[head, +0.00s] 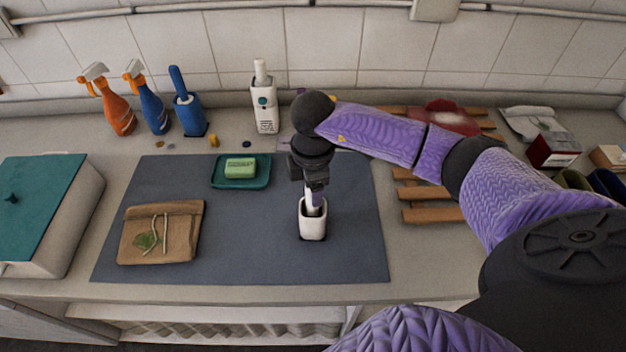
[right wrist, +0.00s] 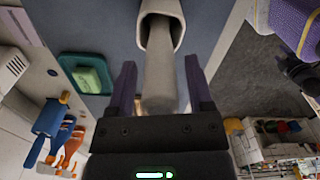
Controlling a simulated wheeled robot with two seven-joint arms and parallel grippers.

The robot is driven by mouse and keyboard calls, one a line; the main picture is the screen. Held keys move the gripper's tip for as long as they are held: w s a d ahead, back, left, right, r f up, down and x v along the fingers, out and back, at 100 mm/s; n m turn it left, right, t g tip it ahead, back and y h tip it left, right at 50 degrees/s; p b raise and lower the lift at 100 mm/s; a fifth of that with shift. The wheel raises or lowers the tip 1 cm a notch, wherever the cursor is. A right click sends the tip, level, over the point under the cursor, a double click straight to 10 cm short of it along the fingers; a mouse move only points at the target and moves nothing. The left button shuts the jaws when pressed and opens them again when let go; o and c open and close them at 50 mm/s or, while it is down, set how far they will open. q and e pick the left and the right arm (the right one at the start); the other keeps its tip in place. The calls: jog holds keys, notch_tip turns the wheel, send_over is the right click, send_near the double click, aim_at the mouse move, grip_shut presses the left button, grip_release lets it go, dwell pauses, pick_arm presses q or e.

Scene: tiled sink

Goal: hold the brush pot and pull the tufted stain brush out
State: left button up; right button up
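The white brush pot (head: 312,226) stands upright on the grey mat, right of its middle. The pale handle of the stain brush (head: 310,200) rises from it; its tufts are hidden inside the pot. My right gripper (head: 314,188) is above the pot, pointing down over the handle. In the right wrist view the handle (right wrist: 159,75) lies between the two purple fingers of my right gripper (right wrist: 160,85), with a narrow gap on each side, and the pot (right wrist: 163,12) opens beyond the fingertips. My left gripper shows in neither view.
The mat (head: 255,215) also bears a green sponge on a teal dish (head: 241,183) and a brown pouch (head: 160,232). Orange and blue spray bottles, a blue holder (head: 189,115) and a white holder (head: 265,110) stand along the back. A wooden rack (head: 433,215) lies right of the mat.

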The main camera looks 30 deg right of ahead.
grip_shut()
jog(key=shift+o, duration=1.3)
grip_release()
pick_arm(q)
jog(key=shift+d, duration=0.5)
pick_arm(e)
jog(key=shift+r, duration=0.1)
